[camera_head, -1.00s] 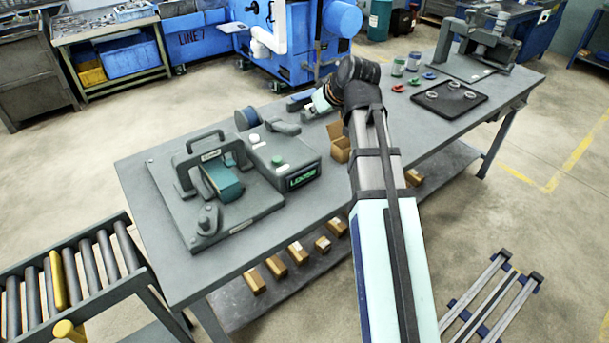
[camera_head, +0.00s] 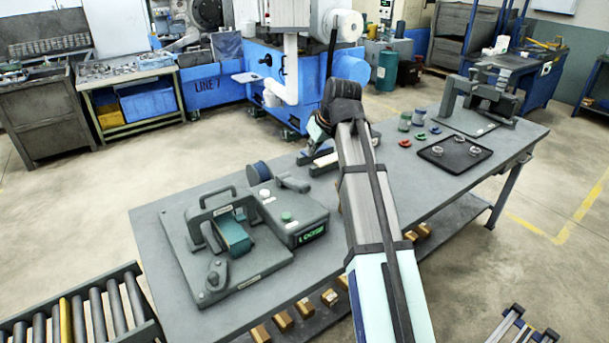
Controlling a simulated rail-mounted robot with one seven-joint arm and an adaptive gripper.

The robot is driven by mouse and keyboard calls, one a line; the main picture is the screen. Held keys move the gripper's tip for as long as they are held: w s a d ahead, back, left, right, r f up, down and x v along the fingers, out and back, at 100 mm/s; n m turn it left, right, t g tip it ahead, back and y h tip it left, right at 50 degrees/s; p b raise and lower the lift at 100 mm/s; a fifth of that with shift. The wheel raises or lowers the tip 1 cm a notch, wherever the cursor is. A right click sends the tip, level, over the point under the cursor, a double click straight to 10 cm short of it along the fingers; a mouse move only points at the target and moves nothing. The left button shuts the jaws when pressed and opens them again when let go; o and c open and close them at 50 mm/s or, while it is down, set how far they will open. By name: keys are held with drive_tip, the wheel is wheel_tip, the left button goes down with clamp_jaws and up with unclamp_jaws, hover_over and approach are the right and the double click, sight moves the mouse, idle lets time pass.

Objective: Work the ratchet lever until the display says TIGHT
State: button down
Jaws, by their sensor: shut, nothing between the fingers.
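The clamp fixture (camera_head: 190,250) stands on the left of the grey bench, with an arched dark handle and a teal block (camera_head: 233,235). A short lever with a round knob (camera_head: 214,278) stands at its front; it looks like the ratchet lever, but I cannot be sure. Beside the fixture, a grey control box (camera_head: 280,207) carries a small display (camera_head: 311,234) with green letters that seem to read LOOSE. A dark handle-like bar (camera_head: 293,184) lies at the box's back. My arm reaches over the bench to the right of the box; its gripper fingers are hidden behind the wrist.
A blue spool (camera_head: 259,174) stands behind the box. A black tray (camera_head: 455,153) with several rings, red and green small parts, jars and a grey press (camera_head: 482,98) occupy the right of the bench. A roller conveyor (camera_head: 85,312) adjoins the left front.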

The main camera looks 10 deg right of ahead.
drive_tip(key=shift+w+r, duration=0.1)
idle(0.3)
drive_tip(key=p, duration=0.3)
hover_over(301, 183)
drive_tip(key=f, duration=0.8)
drive_tip(key=shift+s+d+f, duration=0.2)
drive_tip(key=shift+s+f, duration=0.05)
drive_tip(key=shift+f, duration=0.1)
drive_tip(key=shift+s+d+f+p, duration=0.1)
drive_tip(key=shift+s+f+p, duration=0.1)
drive_tip(key=shift+f, duration=0.35)
drive_tip(key=shift+s+f+p, duration=0.15)
drive_tip(key=shift+s+f, duration=0.05)
drive_tip(key=shift+f, duration=0.3)
drive_tip(key=shift+s+d+f, duration=0.1)
drive_tip(key=shift+s+f, duration=0.05)
drive_tip(key=shift+f, duration=0.75)
